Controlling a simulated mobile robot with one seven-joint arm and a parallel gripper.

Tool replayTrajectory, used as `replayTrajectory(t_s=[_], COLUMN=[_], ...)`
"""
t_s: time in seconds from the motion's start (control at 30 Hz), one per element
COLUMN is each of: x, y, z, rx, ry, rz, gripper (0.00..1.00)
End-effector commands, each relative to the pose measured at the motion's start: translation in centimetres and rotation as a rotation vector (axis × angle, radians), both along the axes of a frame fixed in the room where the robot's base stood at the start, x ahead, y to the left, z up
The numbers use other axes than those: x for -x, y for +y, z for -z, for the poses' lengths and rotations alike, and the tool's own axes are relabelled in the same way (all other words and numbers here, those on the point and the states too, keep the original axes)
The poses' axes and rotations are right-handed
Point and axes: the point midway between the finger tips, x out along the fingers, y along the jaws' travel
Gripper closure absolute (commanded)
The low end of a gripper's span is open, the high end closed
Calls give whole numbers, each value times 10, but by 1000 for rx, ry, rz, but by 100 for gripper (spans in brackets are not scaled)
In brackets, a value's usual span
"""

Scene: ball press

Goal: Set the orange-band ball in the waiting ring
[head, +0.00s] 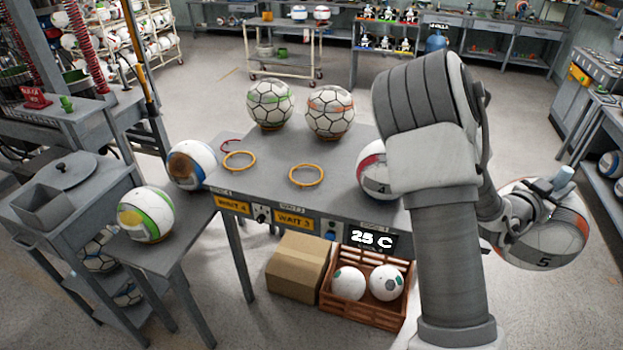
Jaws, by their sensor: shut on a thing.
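My gripper (520,212) is at the right, shut on a white and grey ball (548,246) marked 5 with an orange band on its right side. The ball hangs in the air, right of the grey table (270,190); the fingertips are partly hidden. Two empty yellow rings lie on the table, one at the left (239,161) behind the WAIT 4 label and one in the middle (306,175) behind the WAIT 3 label. At the back of the table stand a green-patterned ball (270,102) and an orange-patterned ball (330,111), each on a yellow base.
A red-marked ball (373,170) sits at the table's right, partly behind my arm. A blue-brown ball (191,164) is at the left edge. A green-banded ball (146,214) rests on a side stand. A crate (358,312) with two balls and a cardboard box (300,268) stand below.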

Motion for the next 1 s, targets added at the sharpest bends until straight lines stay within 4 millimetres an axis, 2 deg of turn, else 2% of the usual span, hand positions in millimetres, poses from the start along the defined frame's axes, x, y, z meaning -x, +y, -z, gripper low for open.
replayTrajectory(t_s=[0.27,0.57,0.77,1.0], x=[-11,-29,-39,-49], y=[20,62,97,156], z=[17,47,72,109], rx=[1,1,1,-1], ry=[-2,-2,0,1], rz=[-69,-205,-316,-495], gripper=[100,100,100,100])
